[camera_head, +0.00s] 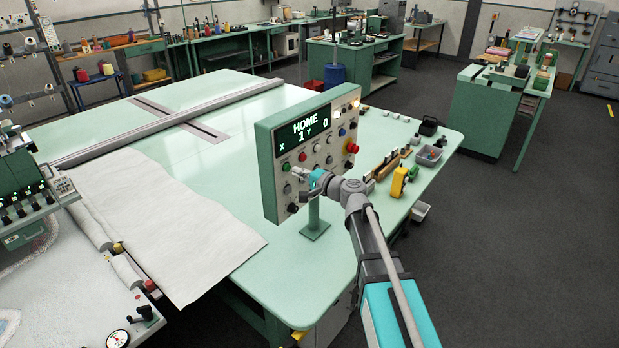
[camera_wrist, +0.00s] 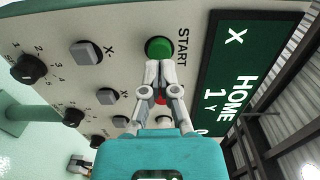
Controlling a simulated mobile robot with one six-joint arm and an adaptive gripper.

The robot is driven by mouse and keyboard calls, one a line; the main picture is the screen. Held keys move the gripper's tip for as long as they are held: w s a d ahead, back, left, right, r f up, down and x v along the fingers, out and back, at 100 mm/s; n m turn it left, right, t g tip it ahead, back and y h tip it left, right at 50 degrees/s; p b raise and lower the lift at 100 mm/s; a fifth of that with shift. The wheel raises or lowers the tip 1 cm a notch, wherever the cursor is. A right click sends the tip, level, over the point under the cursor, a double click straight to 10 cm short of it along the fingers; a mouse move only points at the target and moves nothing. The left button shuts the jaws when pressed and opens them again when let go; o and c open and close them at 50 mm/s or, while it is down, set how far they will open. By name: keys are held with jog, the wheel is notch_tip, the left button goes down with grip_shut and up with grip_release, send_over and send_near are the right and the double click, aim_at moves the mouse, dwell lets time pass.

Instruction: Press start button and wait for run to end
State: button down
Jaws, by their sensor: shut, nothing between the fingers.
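The START button (camera_wrist: 158,47) is round and green, set in the control panel below its display and labelled START in the wrist view. My gripper (camera_wrist: 160,68) is shut and empty, with its fingertips right at the near edge of the button. I cannot tell whether they touch it. In the head view my gripper (camera_head: 300,173) reaches the lower left of the panel face and hides part of it. The display (camera_head: 305,126) reads HOME, X 1, Y 0. A red control (camera_wrist: 160,98) shows partly behind my fingers.
A large red button (camera_head: 352,148) sits on the panel's right. The green table (camera_head: 225,150) carries white cloth (camera_head: 170,220) on the left and small tools on the right.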

jog(key=shift+x, duration=0.8)
